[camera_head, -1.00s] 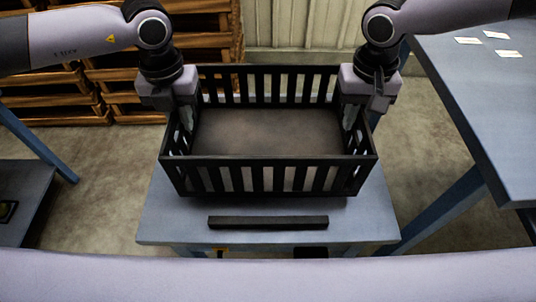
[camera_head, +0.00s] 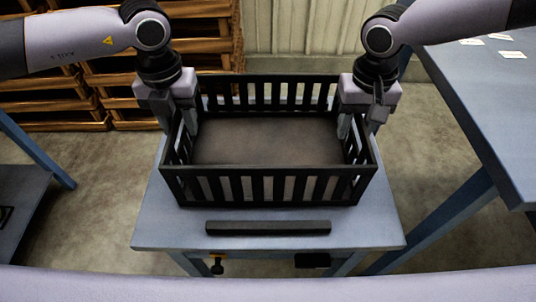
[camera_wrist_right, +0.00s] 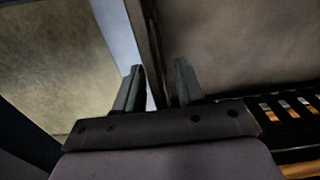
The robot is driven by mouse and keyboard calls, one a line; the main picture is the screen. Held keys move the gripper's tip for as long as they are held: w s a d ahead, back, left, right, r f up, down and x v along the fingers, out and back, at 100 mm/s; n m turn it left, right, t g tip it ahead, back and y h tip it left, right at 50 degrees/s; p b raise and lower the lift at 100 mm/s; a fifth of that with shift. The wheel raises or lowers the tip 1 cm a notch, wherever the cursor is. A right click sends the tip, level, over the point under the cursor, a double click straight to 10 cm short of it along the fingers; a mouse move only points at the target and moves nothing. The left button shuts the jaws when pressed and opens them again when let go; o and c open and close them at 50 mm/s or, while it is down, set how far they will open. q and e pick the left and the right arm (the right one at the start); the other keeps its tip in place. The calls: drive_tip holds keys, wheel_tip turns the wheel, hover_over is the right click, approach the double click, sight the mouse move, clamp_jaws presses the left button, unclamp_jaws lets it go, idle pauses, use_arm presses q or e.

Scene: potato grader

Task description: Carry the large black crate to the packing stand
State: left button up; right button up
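The large black crate (camera_head: 268,187) with slatted walls sits level and empty on a small blue-grey table (camera_head: 160,231). My left gripper (camera_head: 178,125) is at the crate's left end wall, with one finger inside and one outside. My right gripper (camera_head: 356,128) is at the right end wall in the same way. In the right wrist view, its fingers (camera_wrist_right: 158,80) are apart on either side of the crate wall (camera_wrist_right: 151,45), with a gap at the inner finger. The left fingers also look apart. I cannot tell which surface is the packing stand.
A dark bar (camera_head: 268,228) lies on the small table before the crate. A larger blue table (camera_head: 490,105) with white cards stands at right. Another low table (camera_head: 22,195) is at left. Wooden crates (camera_head: 60,105) are stacked behind. Floor shows between the tables.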

use_arm(q)
wheel_tip(320, 180, up, 10)
drive_tip(key=shift+r, duration=0.3)
use_arm(e)
drive_tip(key=shift+r, duration=0.15)
wheel_tip(320, 180, up, 12)
drive_tip(key=shift+f, duration=0.15)
use_arm(q)
drive_tip(key=shift+r, duration=0.1)
idle(0.3)
